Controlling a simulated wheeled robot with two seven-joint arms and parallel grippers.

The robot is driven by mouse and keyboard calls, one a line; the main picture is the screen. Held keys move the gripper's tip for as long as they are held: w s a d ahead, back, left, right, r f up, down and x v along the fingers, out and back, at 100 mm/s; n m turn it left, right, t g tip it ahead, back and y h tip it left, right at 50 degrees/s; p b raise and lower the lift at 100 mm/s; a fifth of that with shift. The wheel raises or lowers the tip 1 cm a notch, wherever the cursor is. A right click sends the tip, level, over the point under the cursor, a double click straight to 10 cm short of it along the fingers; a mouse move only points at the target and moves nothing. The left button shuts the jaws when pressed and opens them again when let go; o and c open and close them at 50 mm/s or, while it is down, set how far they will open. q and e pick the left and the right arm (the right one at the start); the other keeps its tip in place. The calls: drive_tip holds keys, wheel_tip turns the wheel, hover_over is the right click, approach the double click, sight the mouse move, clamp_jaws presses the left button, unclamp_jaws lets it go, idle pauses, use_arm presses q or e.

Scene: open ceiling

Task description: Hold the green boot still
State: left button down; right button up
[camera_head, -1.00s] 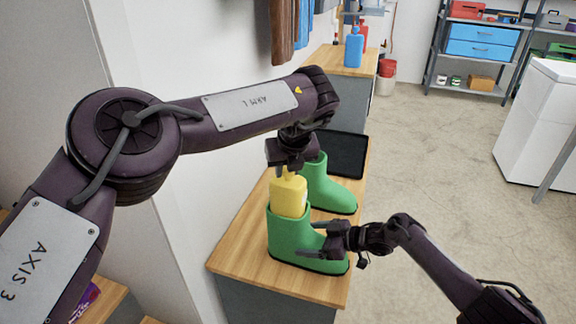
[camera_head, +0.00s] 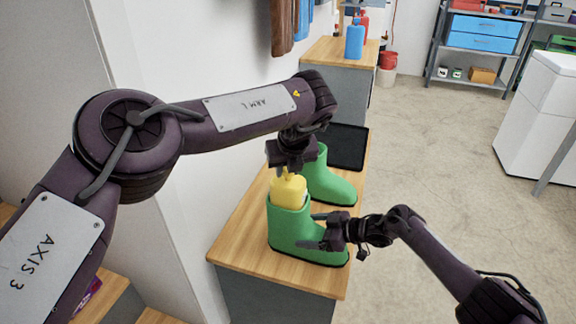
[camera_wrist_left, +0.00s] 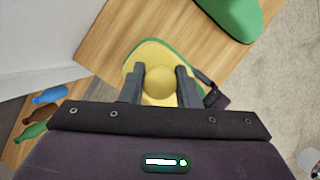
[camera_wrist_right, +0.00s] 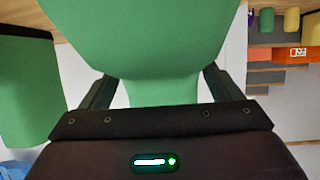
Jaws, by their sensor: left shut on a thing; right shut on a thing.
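The green boot (camera_head: 290,231) stands upright on the wooden bench top (camera_head: 239,246), its toe pointing right. My right gripper (camera_head: 318,231) is shut on it from the right; its green surface fills the space between the fingers in the right wrist view (camera_wrist_right: 165,60). A yellow bottle (camera_head: 288,190) sits partly inside the boot's opening, its lower part hidden. My left gripper (camera_head: 290,168) is shut on the bottle's top from above, as the left wrist view also shows (camera_wrist_left: 158,84). A second green boot (camera_head: 328,184) stands just behind.
A black tray (camera_head: 347,146) lies behind the second boot. A white wall is close on the left. Another bench with a blue bottle (camera_head: 355,42) stands farther back. The floor right of the bench is clear up to the shelves and white cabinet (camera_head: 540,120).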

use_arm(q)
drive_tip(key=shift+f, duration=2.7)
drive_tip(key=c, duration=1)
unclamp_jaws()
approach(289, 182)
drive_tip(key=shift+w+f, duration=0.3)
drive_tip(key=shift+w, duration=0.15)
use_arm(e)
drive_tip(key=o, duration=1.1)
drive_tip(key=shift+d, duration=0.1)
